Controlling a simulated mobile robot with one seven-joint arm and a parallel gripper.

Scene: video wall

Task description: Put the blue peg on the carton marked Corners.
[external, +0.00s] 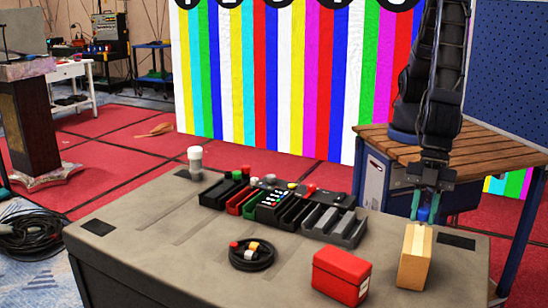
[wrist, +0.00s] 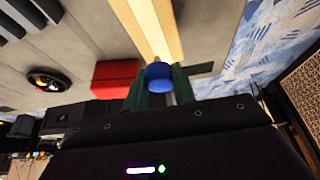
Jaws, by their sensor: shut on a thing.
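The blue peg (external: 424,214) is held upright between the greenish fingers of my gripper (external: 430,204), which is shut on it. In the wrist view the peg's round blue end (wrist: 160,77) shows between the fingers (wrist: 160,90). A tan carton (external: 415,258) stands on the grey table at its right side. The peg is at the carton's far end, at or just above its top; I cannot tell whether they touch. The carton also shows in the wrist view (wrist: 146,25), running away from the peg. No marking on it is readable.
A red box (external: 341,278) stands left of the carton. A cable coil (external: 251,256) with small pieces lies further left. Dark trays (external: 336,226) with several compartments and a white-lidded cup (external: 195,163) are behind. A wooden bench (external: 480,165) stands beyond. The table's left front is clear.

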